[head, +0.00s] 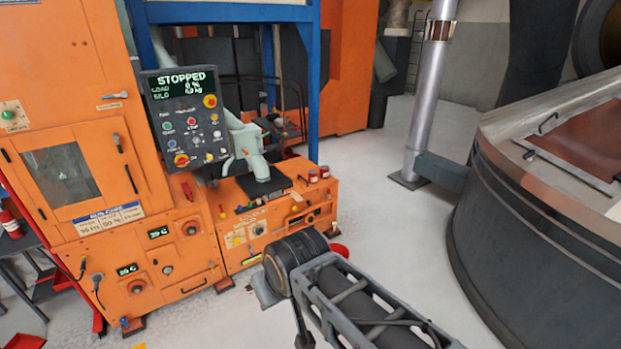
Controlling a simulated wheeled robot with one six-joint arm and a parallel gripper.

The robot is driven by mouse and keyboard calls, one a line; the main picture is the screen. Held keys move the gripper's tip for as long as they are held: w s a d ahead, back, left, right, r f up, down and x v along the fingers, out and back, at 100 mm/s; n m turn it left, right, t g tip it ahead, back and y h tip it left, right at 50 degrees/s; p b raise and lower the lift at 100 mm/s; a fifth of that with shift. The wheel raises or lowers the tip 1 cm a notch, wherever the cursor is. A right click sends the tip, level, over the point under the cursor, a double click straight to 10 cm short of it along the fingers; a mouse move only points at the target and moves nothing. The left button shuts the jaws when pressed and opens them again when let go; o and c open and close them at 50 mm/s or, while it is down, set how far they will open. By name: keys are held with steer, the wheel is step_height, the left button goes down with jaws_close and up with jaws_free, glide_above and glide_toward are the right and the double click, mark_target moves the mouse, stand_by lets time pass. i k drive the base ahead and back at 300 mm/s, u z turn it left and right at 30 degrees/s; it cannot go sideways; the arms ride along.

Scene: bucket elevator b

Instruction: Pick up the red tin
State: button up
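Two small red tins with pale labels stand side by side on top of the low orange cabinet (290,215), near its right back corner. The left tin (312,177) and the right tin (324,172) look alike and too small to read. I cannot tell which one is the task's red tin. My arm reaches in from the bottom right, with a dark joint in front of the cabinet. My gripper does not show clearly in the head view. Nothing covers the two tins.
A control panel (189,118) reading STOPPED stands left of the tins. A round red thing (340,250) lies partly behind my arm. A grey pipe (428,90) and a large dark round vessel (530,230) stand right. The pale floor between is clear.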

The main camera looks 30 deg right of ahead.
mark_target(313, 177)
steer(key=z, duration=0.9)
steer(key=i, duration=0.3)
steer(key=z, duration=1)
steer(key=i, duration=0.9)
steer(key=z, duration=0.55)
steer(key=i, duration=1.55)
steer(key=u, duration=0.65)
steer(key=i, duration=0.9)
steer(key=u, duration=1.35)
steer(key=i, duration=0.45)
steer(key=u, duration=0.45)
